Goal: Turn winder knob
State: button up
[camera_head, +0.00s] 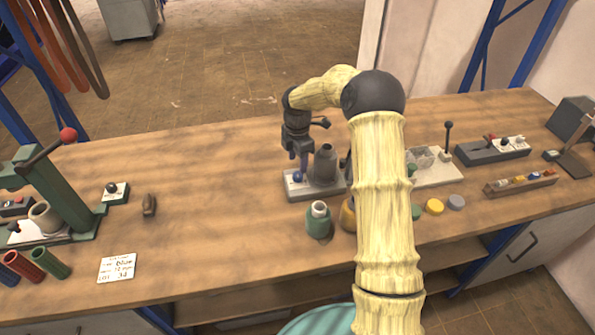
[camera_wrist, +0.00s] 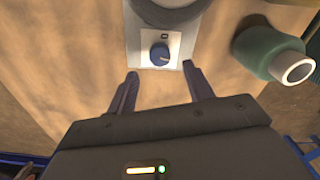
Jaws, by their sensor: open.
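The winder knob, a small round blue knob (camera_wrist: 160,54) with a pointer mark, sits on a white plate at the end of a grey base in the wrist view. In the head view the blue knob (camera_head: 298,177) is at the left end of the grey base (camera_head: 322,191), partly covered by my gripper. My gripper (camera_head: 300,165) points down over it. In the wrist view my gripper (camera_wrist: 161,74) is open and empty, with its two dark fingers apart, one to each side of the knob's line. The fingers do not appear to touch the knob.
A dark grey bottle-shaped body (camera_head: 325,165) stands on the same base beside the knob. A green bottle (camera_head: 319,220) stands close in front; it also shows in the wrist view (camera_wrist: 268,52). A green lever press (camera_head: 62,190) stands at far left. The table between is mostly clear.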

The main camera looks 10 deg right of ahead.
aim_at(297, 174)
notch_tip(297, 174, down, 6)
jog(key=shift+r+p, duration=0.1)
jog(key=shift+p, duration=0.25)
jog(key=c, duration=1)
jog(key=shift+m, duration=0.4)
jog(key=m, duration=0.5)
jog(key=m+b, duration=0.1)
jog(key=m, duration=0.5)
jog(key=shift+w+m, duration=0.1)
jog(key=shift+m, duration=0.3)
